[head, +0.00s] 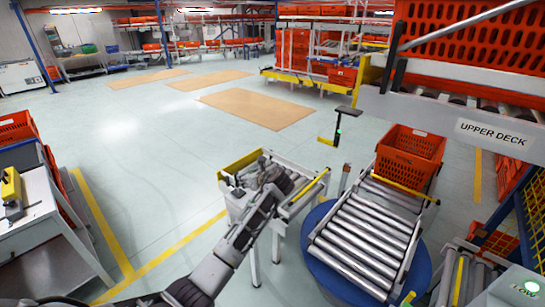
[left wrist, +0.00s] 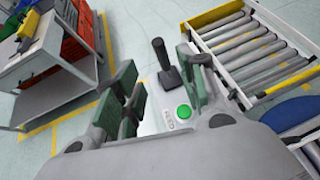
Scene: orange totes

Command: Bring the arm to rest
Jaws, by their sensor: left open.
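My left arm reaches from the bottom of the head view to the near end of a short roller stand. My left gripper (head: 265,172) is over that stand. In the left wrist view my left gripper (left wrist: 156,75) is open, with its dark green fingers apart and nothing held between them. Beyond the fingers is a pale control panel with a green button (left wrist: 183,111) and a black lever (left wrist: 164,62). I cannot tell whether a finger touches the panel. My right gripper is not in view.
A roller conveyor (head: 365,235) on a blue round base stands to the right, with an orange tote (head: 410,155) at its far end. A rack marked "UPPER DECK" (head: 492,134) is at upper right. A grey workbench (head: 45,220) stands left. Floor between is clear.

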